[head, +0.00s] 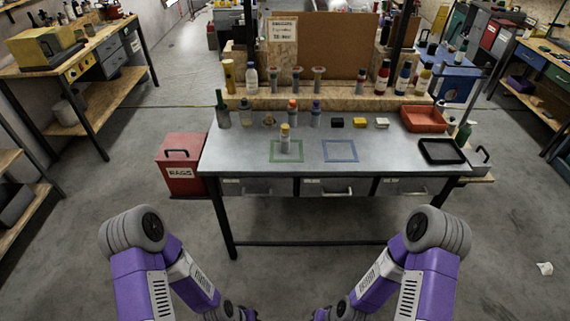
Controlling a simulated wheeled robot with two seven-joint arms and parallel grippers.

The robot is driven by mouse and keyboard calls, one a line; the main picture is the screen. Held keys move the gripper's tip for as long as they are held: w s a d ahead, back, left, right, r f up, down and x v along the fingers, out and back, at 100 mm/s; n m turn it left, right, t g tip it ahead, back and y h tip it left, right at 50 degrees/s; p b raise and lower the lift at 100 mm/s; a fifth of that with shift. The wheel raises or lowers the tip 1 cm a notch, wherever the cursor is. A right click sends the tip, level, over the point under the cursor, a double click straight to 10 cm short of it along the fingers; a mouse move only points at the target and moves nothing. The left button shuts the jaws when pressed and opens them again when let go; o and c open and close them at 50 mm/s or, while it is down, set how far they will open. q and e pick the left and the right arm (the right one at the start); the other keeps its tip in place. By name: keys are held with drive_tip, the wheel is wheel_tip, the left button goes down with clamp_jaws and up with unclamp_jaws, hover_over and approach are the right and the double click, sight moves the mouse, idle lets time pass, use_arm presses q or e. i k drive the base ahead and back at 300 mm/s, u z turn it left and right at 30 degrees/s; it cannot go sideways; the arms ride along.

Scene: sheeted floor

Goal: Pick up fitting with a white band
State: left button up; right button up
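Several small upright fittings stand on the grey workbench (230,165). One with a yellowish top (285,138) stands inside the green square outline. Behind it are a grey one (246,112), one with an orange top (292,112) and one with a blue-purple top (316,113). They are too small for me to tell which has a white band. My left gripper (244,314) and my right gripper (322,314) show only as dark parts at the bottom edge, low in front of the bench and apart from everything on it. Their fingers are mostly cut off.
A blue square outline (340,151) is empty. Black, yellow and white blocks (381,123) stand behind it. An orange tray (424,118) and a black tray (441,151) are at right. A raised shelf (345,102) holds bottles. A red rags bin (181,170) stands left.

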sight(284, 138)
drive_tip(key=z, duration=0.25)
drive_tip(key=k, duration=0.25)
drive_tip(key=u, duration=1.1)
drive_tip(key=i, duration=1.3)
drive_tip(key=z, duration=0.9)
